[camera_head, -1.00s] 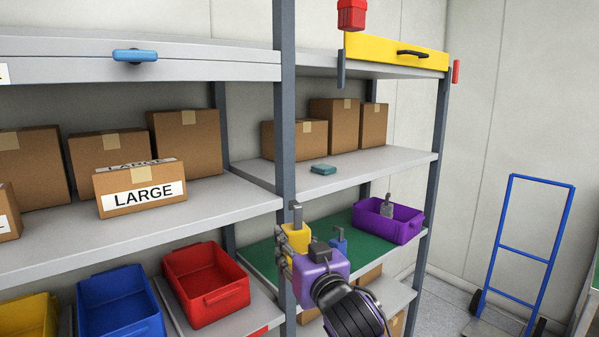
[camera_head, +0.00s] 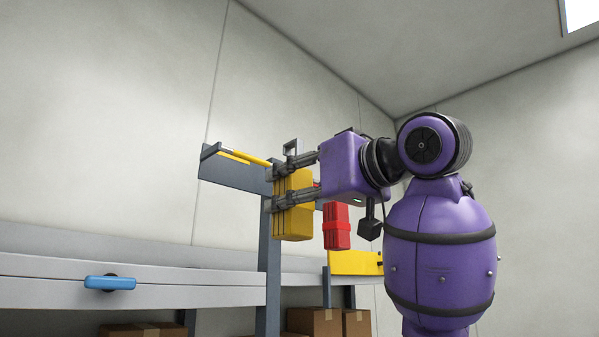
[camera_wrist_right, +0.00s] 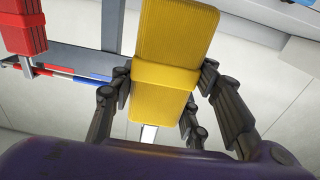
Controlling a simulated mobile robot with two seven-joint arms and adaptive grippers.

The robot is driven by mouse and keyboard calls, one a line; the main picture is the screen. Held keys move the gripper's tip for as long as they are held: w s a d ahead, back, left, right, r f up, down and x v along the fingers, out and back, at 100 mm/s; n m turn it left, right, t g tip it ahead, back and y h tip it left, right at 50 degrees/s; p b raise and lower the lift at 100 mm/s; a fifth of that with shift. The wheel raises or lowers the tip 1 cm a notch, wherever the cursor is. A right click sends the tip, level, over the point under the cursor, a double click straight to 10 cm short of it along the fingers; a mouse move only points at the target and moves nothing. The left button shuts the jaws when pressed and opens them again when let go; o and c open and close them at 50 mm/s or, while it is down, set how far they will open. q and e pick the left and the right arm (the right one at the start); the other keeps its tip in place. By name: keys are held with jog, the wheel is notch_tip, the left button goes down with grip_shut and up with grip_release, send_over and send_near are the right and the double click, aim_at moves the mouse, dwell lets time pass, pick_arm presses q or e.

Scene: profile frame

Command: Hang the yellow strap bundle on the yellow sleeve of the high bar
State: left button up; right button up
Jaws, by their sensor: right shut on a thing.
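The yellow strap bundle (camera_head: 293,210) is held upright in my right gripper (camera_head: 282,190), at the height of the high bar. A metal loop (camera_head: 291,146) stands up from its top. In the right wrist view the bundle (camera_wrist_right: 168,80) sits between the fingers. The yellow sleeve (camera_head: 242,157) of the bar runs to the left of the bundle, by a dark bracket. In the head view its right end meets the gripper's upper fingers; I cannot tell whether they touch. The loop appears apart from the sleeve. My left gripper is not in view.
A red strap bundle (camera_head: 337,226) hangs just right of my gripper; a red sleeve (camera_wrist_right: 27,67) and a blue section of the bar show in the wrist view. A grey post (camera_head: 269,265) stands below. A shelf with a blue handle (camera_head: 110,283) is lower left.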

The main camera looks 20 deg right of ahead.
jog(key=s+r+y, duration=0.1)
jog(key=s+r, duration=0.3)
jog(key=s, duration=0.1)
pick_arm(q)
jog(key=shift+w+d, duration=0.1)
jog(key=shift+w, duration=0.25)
pick_arm(e)
jog(key=f+x, duration=0.2)
jog(key=x, duration=1.4)
jog(key=shift+d+f, duration=0.25)
jog(key=shift+f, duration=0.1)
jog(key=shift+w, duration=0.1)
jog(key=o, duration=1.3)
